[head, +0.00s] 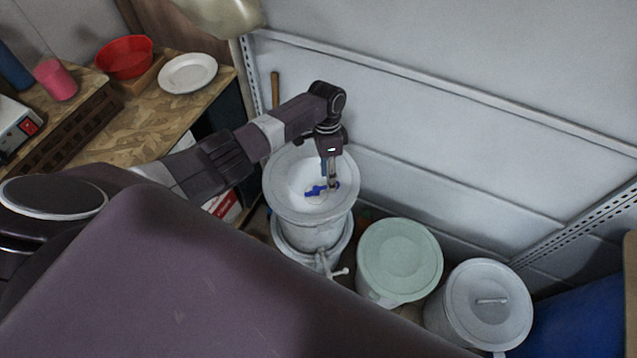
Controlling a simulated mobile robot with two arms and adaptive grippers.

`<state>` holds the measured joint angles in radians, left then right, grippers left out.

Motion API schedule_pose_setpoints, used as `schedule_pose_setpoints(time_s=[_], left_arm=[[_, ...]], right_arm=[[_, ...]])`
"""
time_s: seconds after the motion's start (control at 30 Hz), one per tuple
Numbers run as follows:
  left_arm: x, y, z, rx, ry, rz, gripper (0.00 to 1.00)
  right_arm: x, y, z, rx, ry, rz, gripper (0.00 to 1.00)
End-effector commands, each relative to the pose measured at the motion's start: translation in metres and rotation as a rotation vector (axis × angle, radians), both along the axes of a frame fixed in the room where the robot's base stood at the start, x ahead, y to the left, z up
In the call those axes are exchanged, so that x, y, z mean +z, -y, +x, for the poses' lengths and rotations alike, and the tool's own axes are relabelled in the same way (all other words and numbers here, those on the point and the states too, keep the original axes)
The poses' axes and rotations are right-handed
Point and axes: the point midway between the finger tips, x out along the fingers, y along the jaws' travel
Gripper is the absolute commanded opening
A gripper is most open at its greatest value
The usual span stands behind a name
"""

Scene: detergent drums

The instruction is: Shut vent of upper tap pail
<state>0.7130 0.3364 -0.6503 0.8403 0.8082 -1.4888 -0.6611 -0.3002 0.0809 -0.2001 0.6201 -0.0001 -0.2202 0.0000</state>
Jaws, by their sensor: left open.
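The upper tap pail (311,232) is a white drum with a pale round lid, standing in a wider white vessel (290,243) below it. A white tap (333,268) sticks out low at its front. A small blue vent (314,191) sits on the middle of the lid. My left gripper (333,186) points down at the lid, open, just right of the blue vent. I cannot tell whether its fingers touch the vent. My right gripper is not in view.
A pale green lidded drum (400,258) and a white lidded drum (487,302) stand to the right. A wooden worktop (150,125) at the left holds a red bowl (124,57), a white plate (187,73) and a pink cup (55,79). A white wall rises close behind the pail.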

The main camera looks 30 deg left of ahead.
Motion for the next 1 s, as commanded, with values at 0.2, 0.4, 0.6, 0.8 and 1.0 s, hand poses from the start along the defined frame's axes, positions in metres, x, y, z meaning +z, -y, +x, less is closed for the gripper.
schedule_pose_setpoints(time_s=[0.2,0.4,0.6,0.8,1.0], left_arm=[[0.016,-0.003,0.003,0.001,0.001,0.001,0.41],[0.028,-0.005,0.005,0.001,0.0,0.0,0.41],[0.037,-0.007,0.007,0.002,0.0,0.0,0.41],[0.036,-0.007,0.007,0.001,-0.001,0.001,0.41],[0.041,-0.008,0.009,0.0,0.002,0.001,0.41]], right_arm=[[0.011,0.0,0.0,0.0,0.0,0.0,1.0],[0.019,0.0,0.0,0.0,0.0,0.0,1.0],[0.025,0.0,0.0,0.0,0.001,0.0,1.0],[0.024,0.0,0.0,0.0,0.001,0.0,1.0],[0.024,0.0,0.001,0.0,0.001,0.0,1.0]])
